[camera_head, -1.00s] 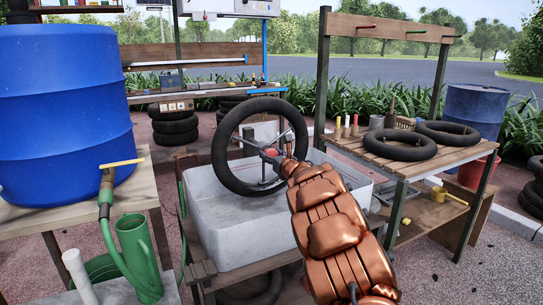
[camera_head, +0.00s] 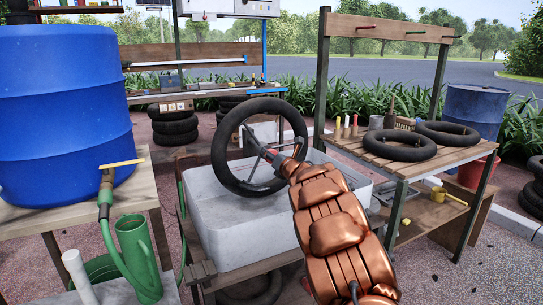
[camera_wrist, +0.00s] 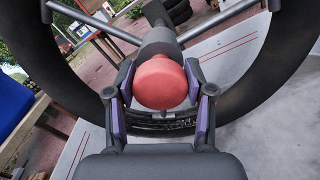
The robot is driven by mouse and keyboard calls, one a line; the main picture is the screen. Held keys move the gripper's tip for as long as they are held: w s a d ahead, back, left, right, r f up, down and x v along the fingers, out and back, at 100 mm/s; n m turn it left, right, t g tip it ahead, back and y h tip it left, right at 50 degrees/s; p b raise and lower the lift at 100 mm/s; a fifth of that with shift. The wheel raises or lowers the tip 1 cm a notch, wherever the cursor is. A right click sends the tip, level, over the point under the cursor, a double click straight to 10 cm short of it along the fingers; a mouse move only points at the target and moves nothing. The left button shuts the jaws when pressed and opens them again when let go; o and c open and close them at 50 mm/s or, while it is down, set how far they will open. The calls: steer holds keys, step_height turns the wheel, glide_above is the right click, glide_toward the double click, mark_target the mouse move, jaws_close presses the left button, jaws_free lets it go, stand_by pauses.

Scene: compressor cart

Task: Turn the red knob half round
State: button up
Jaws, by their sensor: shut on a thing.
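The red knob (camera_wrist: 160,82) is round and sits at the hub of a black wheel-like ring (camera_wrist: 250,75), on a grey shaft (camera_wrist: 155,40) with thin spokes. My gripper (camera_wrist: 160,90) is around the knob in the wrist view, with its purple-padded fingers closed against its two sides. The black ring (camera_head: 218,150) stands upright, tilted, over a pale grey tub (camera_head: 240,240).
A blue barrel (camera_head: 60,110) stands on a wooden table at the left, with a tap, green hose and green can (camera_head: 137,250). A slatted bench (camera_head: 370,160) with black tyres stands at the right. Paved ground lies open at the lower right.

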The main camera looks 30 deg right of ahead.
steer(key=m+p, duration=0.1)
steer(key=m, duration=0.2)
steer(key=shift+r+m, duration=0.1)
steer(key=shift+m, duration=0.3)
steer(key=m+p, duration=0.2)
steer(key=m, duration=0.1)
steer(key=shift+d+m, duration=0.1)
steer(key=shift+m, duration=0.2)
steer(key=m+p, duration=0.1)
steer(key=m, duration=0.1)
steer(key=shift+m+p, duration=0.4)
steer(key=m+p, duration=0.3)
steer(key=m, duration=0.1)
steer(key=shift+m, duration=0.3)
steer(key=m+p, duration=0.3)
steer(key=shift+f+m, duration=0.3)
steer(key=m+p, duration=0.4)
steer(key=shift+f, duration=0.1)
steer(key=m+p, duration=0.2)
steer(key=m, duration=0.2)
steer(key=shift+p, duration=0.4)
steer(key=shift+a+f+m+p, duration=0.1)
steer(key=shift+m+p, duration=0.35)
steer(key=shift+m, duration=0.3)
steer(key=shift+a+f+m+p, duration=0.1)
steer(key=shift+m+p, duration=0.35)
steer(key=shift+m, duration=0.8)
